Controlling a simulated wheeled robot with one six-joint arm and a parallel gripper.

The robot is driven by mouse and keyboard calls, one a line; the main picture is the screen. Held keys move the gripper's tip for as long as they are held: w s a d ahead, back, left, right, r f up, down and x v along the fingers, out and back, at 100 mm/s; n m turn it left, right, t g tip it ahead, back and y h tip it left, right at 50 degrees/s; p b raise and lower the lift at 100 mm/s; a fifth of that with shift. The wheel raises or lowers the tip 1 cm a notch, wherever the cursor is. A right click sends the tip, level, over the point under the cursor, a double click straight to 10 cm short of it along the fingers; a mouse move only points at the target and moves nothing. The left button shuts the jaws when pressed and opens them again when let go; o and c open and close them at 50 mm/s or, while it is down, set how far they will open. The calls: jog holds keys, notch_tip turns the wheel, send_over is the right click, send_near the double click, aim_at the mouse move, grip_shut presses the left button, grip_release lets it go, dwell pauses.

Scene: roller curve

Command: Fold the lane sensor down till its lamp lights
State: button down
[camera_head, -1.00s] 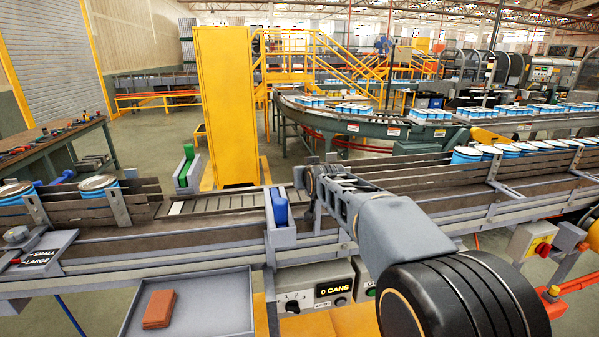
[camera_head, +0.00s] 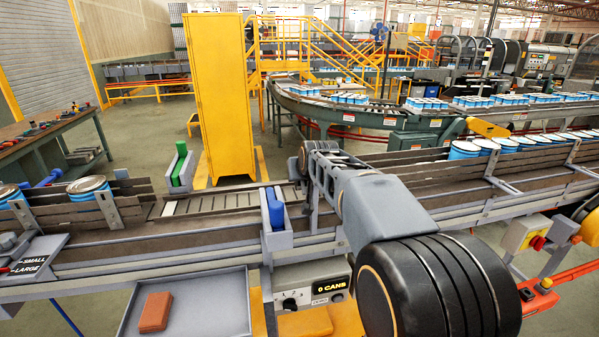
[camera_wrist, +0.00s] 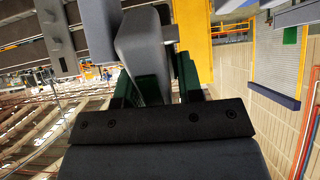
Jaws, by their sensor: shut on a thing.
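In the wrist view, my gripper (camera_wrist: 155,82) is shut, its dark green fingers on either side of a smooth grey block-like part (camera_wrist: 142,45). This part looks like the lane sensor, but I cannot be sure. In the head view, my arm reaches up and left over the conveyor (camera_head: 210,232), and its wrist end hides the fingers and the held part. A grey upright (camera_head: 314,207) shows just beside the wrist; I cannot tell whether it belongs to the sensor. I cannot make out the sensor's lamp in either view.
A blue block in a grey bracket (camera_head: 274,212) stands on the near rail, left of my arm. A green one (camera_head: 180,165) stands across the lane. Below are a tray (camera_head: 200,318) with a red-brown block and a "0 CANS" counter (camera_head: 330,289). Cans (camera_head: 463,150) stand at right.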

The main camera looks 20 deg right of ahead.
jog(key=shift+r, duration=0.1)
jog(key=c, duration=1)
grip_release()
jog(key=b+v, duration=0.3)
jog(key=v, duration=1)
jog(key=shift+s+r, duration=0.15)
jog(key=shift+s, duration=0.2)
jog(key=shift+a, duration=0.1)
